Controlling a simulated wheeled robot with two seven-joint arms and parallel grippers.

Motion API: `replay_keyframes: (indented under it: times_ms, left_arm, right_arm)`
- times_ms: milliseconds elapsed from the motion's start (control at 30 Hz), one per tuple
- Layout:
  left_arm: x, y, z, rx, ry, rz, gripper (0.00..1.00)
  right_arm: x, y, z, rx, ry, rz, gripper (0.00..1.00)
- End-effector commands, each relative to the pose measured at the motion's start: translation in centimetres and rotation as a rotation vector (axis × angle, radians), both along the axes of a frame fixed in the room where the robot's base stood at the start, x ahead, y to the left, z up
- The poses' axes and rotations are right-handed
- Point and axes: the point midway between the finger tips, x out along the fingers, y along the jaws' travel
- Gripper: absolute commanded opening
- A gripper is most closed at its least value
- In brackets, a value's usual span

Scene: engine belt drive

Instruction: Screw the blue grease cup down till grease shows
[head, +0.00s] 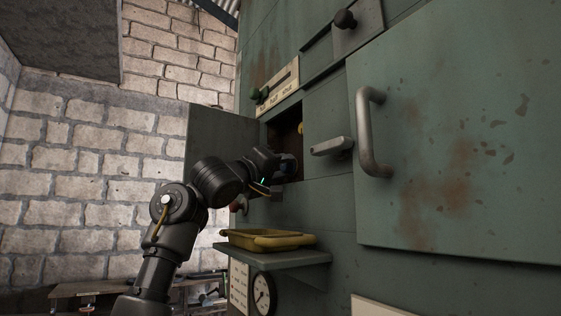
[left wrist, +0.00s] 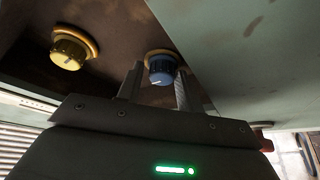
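The blue grease cup (left wrist: 161,68) has a ridged side and a pale mark, and sits on a tan ring in the recess. In the left wrist view my left gripper (left wrist: 158,78) has its two fingers apart, one on each side of the cup. A gap shows between the left finger and the cup; the right finger looks very close, and I cannot tell if it touches. In the head view my left gripper (head: 287,163) reaches into the dark opening, and the blue cup is hidden there. No grease is visible. My right gripper is not in view.
A yellow cup (left wrist: 68,54) is left of the blue one; it shows partly in the head view (head: 300,128). The hatch door (head: 220,140) stands open at left. A yellow tray (head: 268,239) sits on a shelf below. A lever handle (head: 332,146) is right of the opening.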

Motion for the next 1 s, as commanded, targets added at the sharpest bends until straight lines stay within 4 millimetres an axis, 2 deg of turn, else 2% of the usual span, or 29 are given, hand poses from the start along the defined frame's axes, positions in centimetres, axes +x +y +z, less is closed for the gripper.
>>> replay_keyframes:
  times_ms: [100, 200, 433, 567, 833, 1000]
  left_arm:
    - [0.0, 0.0, -0.1, 0.0, 0.0, 0.0, 0.37]
    - [0.0, 0.0, -0.1, -0.001, 0.0, 0.001, 0.35]
    - [0.0, 0.1, 0.0, -0.001, 0.0, 0.0, 0.05]
    - [0.0, 0.1, -0.1, 0.013, -0.02, 0.001, 0.05]
    - [0.2, 0.3, -0.2, 0.179, -0.249, 0.0, 0.05]
    - [0.2, 0.4, -0.2, 0.218, -0.304, 0.002, 0.05]
  right_arm:
    - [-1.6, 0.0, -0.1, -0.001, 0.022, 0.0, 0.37]
    - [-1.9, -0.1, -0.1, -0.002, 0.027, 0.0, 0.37]
    - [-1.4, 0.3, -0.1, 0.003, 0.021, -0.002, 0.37]
    - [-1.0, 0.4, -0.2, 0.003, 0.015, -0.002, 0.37]
    - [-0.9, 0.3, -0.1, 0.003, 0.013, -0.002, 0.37]
    - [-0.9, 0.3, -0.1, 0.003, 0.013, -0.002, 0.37]
